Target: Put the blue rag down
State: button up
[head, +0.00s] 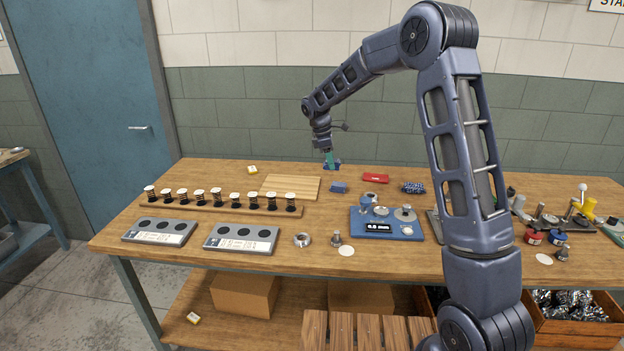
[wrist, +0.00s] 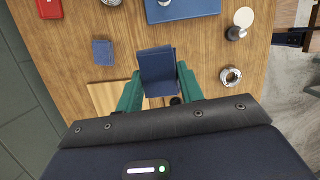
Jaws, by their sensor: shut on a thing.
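My gripper (wrist: 157,88) is shut on the blue rag (wrist: 157,68), a dark blue folded piece between its green fingers. In the head view my gripper (head: 330,158) is beyond the middle of the bench, pointing down, with a little of the blue rag (head: 331,167) showing below it. The rag appears to be held above the wooden bench (head: 190,258); the exact gap is hard to tell.
A small blue block-like item (head: 338,187) lies near the pale wooden board (head: 290,187). A spool rack (head: 217,210) stands left. Bare wood shows between them.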

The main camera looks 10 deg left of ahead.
jog(key=w+a+n+t+y, duration=0.1)
jog(key=w+a+n+t, duration=0.1)
jog(key=w+a+n, duration=0.65)
jog(key=r+n+y, duration=0.1)
jog(key=n+y, duration=0.1)
jog(key=n, duration=0.7)
send_over(286, 191)
jog(key=shift+t, duration=0.5)
jog(key=f, duration=1.9)
jog(key=shift+s+f, duration=0.25)
jog(key=shift+s, duration=0.15)
jog(key=shift+f, duration=0.15)
jog(key=o, duration=0.9)
jog(key=shift+o, duration=0.2)
jog(key=v, duration=1.2)
jog(key=shift+d+r, duration=0.15)
jog(key=shift+r, duration=0.15)
